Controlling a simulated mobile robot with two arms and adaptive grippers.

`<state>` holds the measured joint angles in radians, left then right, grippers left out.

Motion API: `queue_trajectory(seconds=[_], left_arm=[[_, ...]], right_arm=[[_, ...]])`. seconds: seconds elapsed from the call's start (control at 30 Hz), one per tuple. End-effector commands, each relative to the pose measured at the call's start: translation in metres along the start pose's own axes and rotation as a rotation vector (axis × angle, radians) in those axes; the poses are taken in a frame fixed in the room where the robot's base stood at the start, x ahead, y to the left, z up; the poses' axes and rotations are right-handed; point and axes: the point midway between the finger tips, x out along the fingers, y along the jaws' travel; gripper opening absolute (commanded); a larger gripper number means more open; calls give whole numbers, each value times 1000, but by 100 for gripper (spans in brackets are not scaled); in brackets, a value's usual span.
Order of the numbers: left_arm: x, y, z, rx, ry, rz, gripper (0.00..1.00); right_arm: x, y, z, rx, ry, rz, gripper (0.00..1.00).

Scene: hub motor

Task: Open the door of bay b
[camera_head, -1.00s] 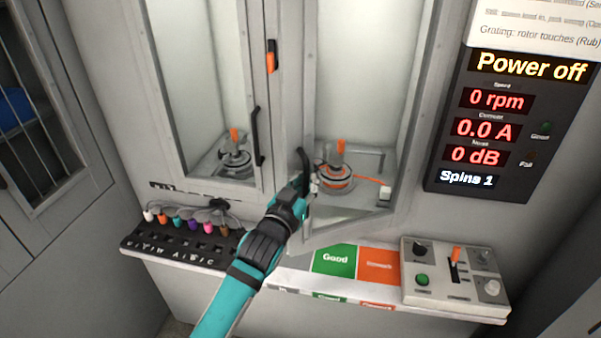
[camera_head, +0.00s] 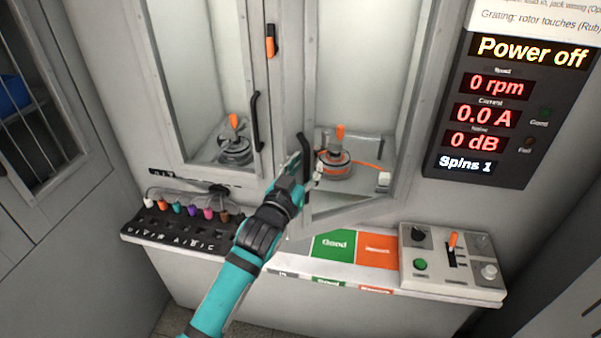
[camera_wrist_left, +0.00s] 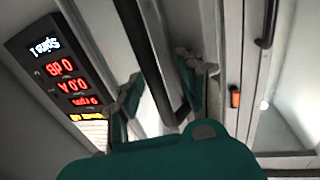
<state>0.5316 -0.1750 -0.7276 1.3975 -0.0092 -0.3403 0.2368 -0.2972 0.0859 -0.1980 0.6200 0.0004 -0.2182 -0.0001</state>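The right bay's glass door (camera_head: 412,95) stands a little ajar, its left edge swung outward. No bay letter is readable. Its black bar handle (camera_head: 303,152) is on the left edge. My left gripper (camera_head: 305,168) is at this handle with its fingers spread. In the left wrist view the gripper (camera_wrist_left: 158,88) shows one finger on each side of the black handle (camera_wrist_left: 150,45), with a gap visible on the left. Inside this bay sits a round motor (camera_head: 336,164) with an orange top piece. My right gripper is not in view.
The left bay door (camera_head: 183,110) is shut, with its own black handle (camera_head: 255,120). An orange latch (camera_head: 270,41) sits between the bays. Below are a rack of coloured plugs (camera_head: 180,232), a Good/Rework mat (camera_head: 335,245) and a control box (camera_head: 452,265). A display panel (camera_head: 490,110) hangs right.

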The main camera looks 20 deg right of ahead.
Motion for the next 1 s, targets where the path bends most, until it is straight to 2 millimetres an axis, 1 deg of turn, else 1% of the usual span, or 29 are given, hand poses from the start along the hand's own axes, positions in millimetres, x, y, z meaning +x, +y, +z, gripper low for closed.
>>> queue_trajectory(seconds=[0.07, 0.17, 0.4, 0.5, 0.6, 0.77, 1.0], left_arm=[[-5, 0, 1, -1, -1, 0, 38], [-19, -1, 1, -1, 0, 0, 38], [-71, -1, 2, 1, -2, -2, 38], [-90, -1, 2, 0, -2, -2, 38], [-105, -2, 2, 0, -3, -3, 38], [-118, -2, 1, 0, -1, -3, 38], [-120, -2, 1, 0, -1, -3, 38]], right_arm=[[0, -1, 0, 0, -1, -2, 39], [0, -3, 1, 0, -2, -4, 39], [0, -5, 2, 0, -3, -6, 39], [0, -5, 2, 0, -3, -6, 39], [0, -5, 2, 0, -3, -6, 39], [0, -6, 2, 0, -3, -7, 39], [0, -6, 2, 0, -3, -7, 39]])
